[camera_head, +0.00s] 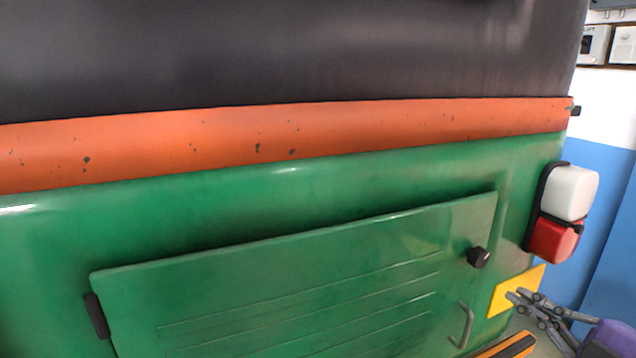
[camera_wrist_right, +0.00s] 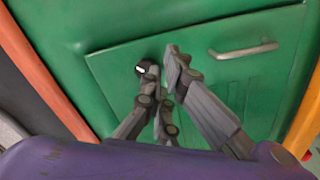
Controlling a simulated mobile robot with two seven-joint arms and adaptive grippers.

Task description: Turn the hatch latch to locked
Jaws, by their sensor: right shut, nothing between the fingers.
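The green hatch (camera_head: 300,280) is closed flat on the rear of the green vehicle; it also shows in the wrist view (camera_wrist_right: 120,60). The latch, a small dark knob (camera_head: 478,257), sits near the hatch's upper right corner. In the wrist view a dark knob with a white mark (camera_wrist_right: 143,68) shows beside my fingertips, partly covered by a finger. My right gripper (camera_head: 515,297) is shut and empty, below and to the right of the latch in the head view; in the wrist view its fingers (camera_wrist_right: 172,62) point at the hatch. Contact with the knob cannot be told. My left gripper is not in view.
A metal pull handle (camera_head: 463,325) stands out from the hatch below the latch. A dark hinge (camera_head: 96,316) is at its left edge. A white and red tail lamp (camera_head: 565,212) and a yellow plate (camera_head: 516,291) are at the right. An orange band (camera_head: 280,138) runs above.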

